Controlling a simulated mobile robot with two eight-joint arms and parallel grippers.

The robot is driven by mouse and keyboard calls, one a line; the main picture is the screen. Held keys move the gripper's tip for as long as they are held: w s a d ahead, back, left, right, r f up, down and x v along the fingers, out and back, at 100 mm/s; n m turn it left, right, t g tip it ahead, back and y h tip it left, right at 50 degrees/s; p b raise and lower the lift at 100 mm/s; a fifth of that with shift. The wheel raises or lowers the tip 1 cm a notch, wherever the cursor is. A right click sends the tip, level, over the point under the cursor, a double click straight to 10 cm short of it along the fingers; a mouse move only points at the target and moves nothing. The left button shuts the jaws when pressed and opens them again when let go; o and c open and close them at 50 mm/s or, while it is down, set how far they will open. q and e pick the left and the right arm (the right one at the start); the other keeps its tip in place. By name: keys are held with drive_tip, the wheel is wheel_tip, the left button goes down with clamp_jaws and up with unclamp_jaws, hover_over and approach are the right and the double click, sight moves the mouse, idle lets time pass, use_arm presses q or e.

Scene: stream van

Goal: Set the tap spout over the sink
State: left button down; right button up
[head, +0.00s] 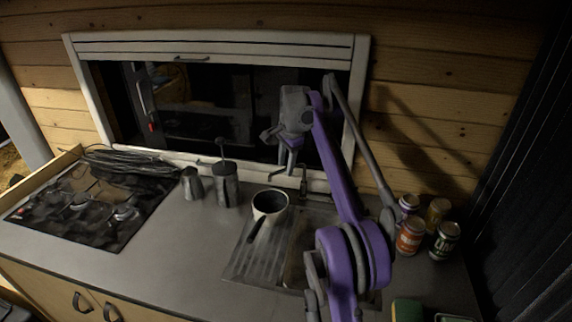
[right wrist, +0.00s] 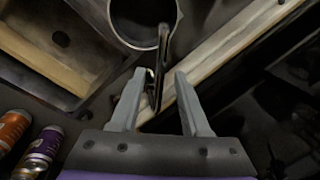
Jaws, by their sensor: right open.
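The dark tap (head: 304,182) stands behind the sink near the window sill. In the right wrist view its thin dark spout (right wrist: 162,55) points up the picture, its far end overlapping the pan's rim, not toward the basin. The sink basin (head: 297,262) is partly hidden by my right arm; it also shows in the right wrist view (right wrist: 45,65) to the left. My right gripper (head: 279,150) is open above and behind the sink. In its wrist view the fingers (right wrist: 160,95) stand apart on either side of the spout's lower part; contact cannot be told. My left gripper is out of view.
A pan (head: 270,202) stands on the drainer (head: 252,262), left of the basin. Several cans (head: 410,238) stand right of the sink. The window frame (head: 362,90) rises behind. The counter's front left is clear.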

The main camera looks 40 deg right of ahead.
drive_tip(key=shift+c, duration=0.2)
clamp_jaws()
idle(1.1)
